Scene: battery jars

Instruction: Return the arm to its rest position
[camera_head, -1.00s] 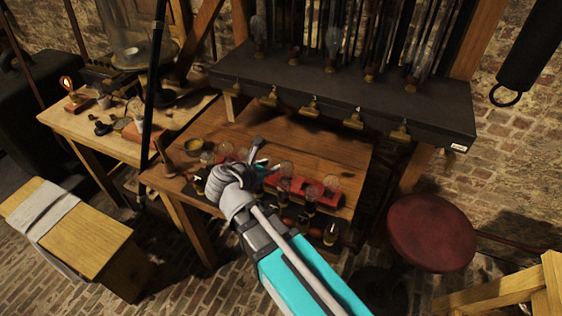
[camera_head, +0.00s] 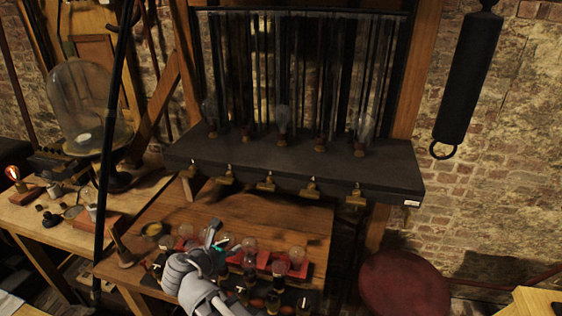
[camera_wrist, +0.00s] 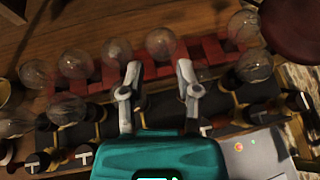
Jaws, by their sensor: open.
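My gripper (camera_head: 214,238) is over the front of the wooden bench (camera_head: 270,215) in the head view, with my arm coming in from the bottom edge. In the wrist view its two fingers (camera_wrist: 159,66) stand apart with nothing between them. They are above a red rack (camera_wrist: 205,52) of clear glass bulbs. A glass bulb (camera_wrist: 161,43) shows just beyond the fingertips. Whether the fingers touch anything below cannot be told.
A dark shelf (camera_head: 300,165) with bulbs and brass fittings overhangs the bench's back. A red stool (camera_head: 405,285) stands at the right. A thin black pole (camera_head: 107,160) rises at left, near a glass dome (camera_head: 84,105). Dark jars (camera_wrist: 240,95) line the rack's front.

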